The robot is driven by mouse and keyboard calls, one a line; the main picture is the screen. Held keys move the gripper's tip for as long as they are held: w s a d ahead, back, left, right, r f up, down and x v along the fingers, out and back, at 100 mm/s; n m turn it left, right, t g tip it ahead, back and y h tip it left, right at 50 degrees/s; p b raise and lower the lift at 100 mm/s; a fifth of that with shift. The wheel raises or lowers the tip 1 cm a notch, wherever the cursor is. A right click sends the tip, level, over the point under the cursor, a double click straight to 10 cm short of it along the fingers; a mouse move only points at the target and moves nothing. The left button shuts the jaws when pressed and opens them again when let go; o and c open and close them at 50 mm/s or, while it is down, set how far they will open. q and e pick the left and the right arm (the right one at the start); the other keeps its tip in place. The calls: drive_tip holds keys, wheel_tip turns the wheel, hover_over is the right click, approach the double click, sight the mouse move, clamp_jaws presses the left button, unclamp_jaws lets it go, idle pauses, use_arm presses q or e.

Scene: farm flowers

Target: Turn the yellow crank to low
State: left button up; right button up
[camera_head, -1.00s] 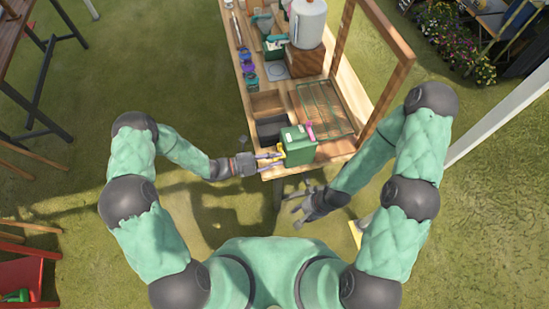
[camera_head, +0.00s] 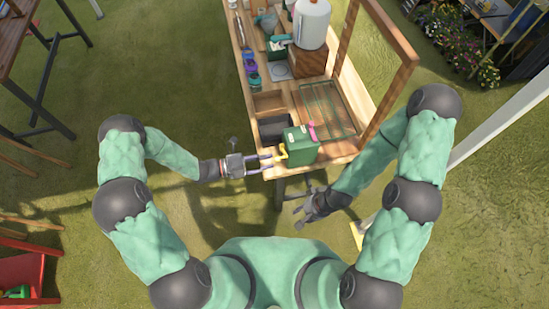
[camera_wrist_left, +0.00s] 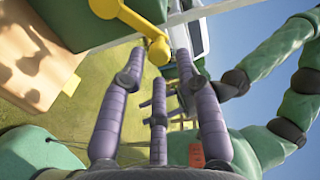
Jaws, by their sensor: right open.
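The green box (camera_head: 301,147) stands upright at the near end of the wooden bench. The yellow crank (camera_head: 282,151) sticks out of its left side. In the left wrist view the yellow crank (camera_wrist_left: 140,28) shows large, with its round knob end just beyond the fingers. My left gripper (camera_head: 268,163) is just left of the crank, apart from it. In the left wrist view its purple fingers (camera_wrist_left: 160,66) are spread with nothing between them. My right gripper (camera_head: 296,206) is open and empty, below the bench's near edge. The setting marks are too small to read.
A pink handle (camera_head: 312,132) is on the box's right side. A dark bin (camera_head: 272,129) and a wire rack (camera_head: 325,109) lie behind the box. A wooden frame (camera_head: 395,80) rises at the bench's right. Open grass (camera_head: 190,80) lies left of the bench.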

use_arm(q)
drive_tip(key=v, duration=0.7)
drive_tip(key=shift+a, duration=0.4)
drive_tip(key=shift+s, duration=0.1)
drive_tip(key=s+d+f+m+g+y+b, duration=0.2)
drive_tip(key=s+f+m+g+y+b, duration=0.15)
drive_tip(key=s+f+m, duration=0.45)
drive_tip(key=s+d+f+m+g+y+b, duration=0.25)
drive_tip(key=s+f+m+g+y, duration=0.2)
drive_tip(key=s+f+m, duration=0.35)
use_arm(e)
wheel_tip(320, 180, down, 12)
drive_tip(key=b, duration=0.6)
drive_tip(key=shift+f, duration=0.25)
drive_tip(key=shift+o, duration=0.4)
drive_tip(key=shift+f+b, duration=0.25)
drive_tip(key=shift+b, duration=0.25)
use_arm(q)
wheel_tip(320, 180, down, 6)
drive_tip(key=w+a+m+t+y, duration=0.2)
drive_tip(key=m+t+y, duration=0.1)
drive_tip(key=m, duration=1.9)
drive_tip(key=shift+f+t+y, duration=0.2)
drive_tip(key=shift+t+y, duration=0.2)
drive_tip(key=shift+y, duration=0.5)
